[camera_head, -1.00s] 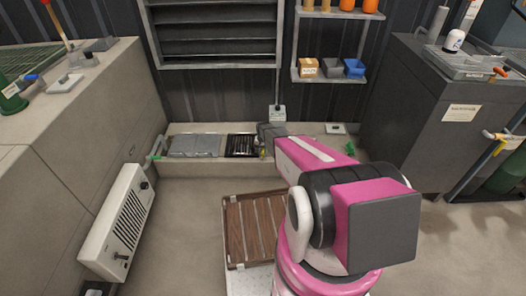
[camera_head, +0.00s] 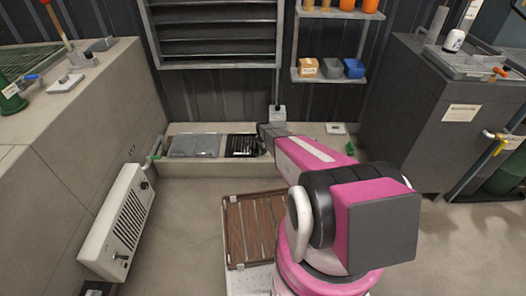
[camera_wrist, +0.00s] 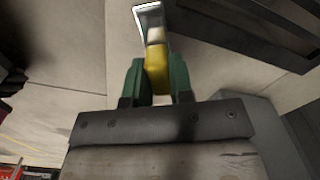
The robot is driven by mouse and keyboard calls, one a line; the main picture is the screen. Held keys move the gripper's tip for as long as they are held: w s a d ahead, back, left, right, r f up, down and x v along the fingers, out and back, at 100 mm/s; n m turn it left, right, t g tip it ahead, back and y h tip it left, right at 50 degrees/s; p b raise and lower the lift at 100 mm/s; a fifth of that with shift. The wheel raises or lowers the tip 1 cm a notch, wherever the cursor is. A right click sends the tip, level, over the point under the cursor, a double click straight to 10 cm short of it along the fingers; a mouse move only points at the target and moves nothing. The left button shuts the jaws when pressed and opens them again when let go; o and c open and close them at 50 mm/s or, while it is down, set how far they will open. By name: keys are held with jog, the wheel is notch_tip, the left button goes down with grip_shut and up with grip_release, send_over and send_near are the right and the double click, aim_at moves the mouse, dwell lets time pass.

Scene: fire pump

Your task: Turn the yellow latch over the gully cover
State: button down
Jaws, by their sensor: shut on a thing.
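The yellow latch (camera_wrist: 155,68) shows in the wrist view, upright between the two green fingers of my gripper (camera_wrist: 154,82), which are shut on it. A pale, light-edged end (camera_wrist: 149,14) sticks out beyond the fingers. In the head view, the dark end of my arm (camera_head: 270,133) is over the low concrete ledge, just right of a dark slotted grate (camera_head: 242,146). A grey flat cover (camera_head: 194,146) lies left of the grate. I cannot tell which of these is the gully cover. My arm hides the latch and fingertips in the head view.
The concrete ledge (camera_head: 215,169) runs along the back wall. A wooden slatted pallet (camera_head: 252,228) lies on the floor in front. A white heater (camera_head: 119,222) stands at left and a dark cabinet (camera_head: 440,110) at right. The floor between pallet and heater is clear.

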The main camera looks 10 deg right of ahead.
jog(key=m, duration=0.5)
jog(key=shift+m, duration=0.4)
dwell(0.3)
jog(key=c, duration=1)
grip_release()
jog(key=shift+r, duration=0.15)
notch_tip(320, 180, up, 11)
jog(key=shift+f, duration=0.2)
jog(key=s+r+n, duration=1)
jog(key=s+r, duration=0.3)
jog(key=s, duration=0.3)
jog(key=s+r+n, duration=1)
jog(key=s+r, duration=0.2)
jog(key=s, duration=0.4)
jog(key=shift+s+a+r, duration=0.25)
jog(key=shift+s+r, duration=0.1)
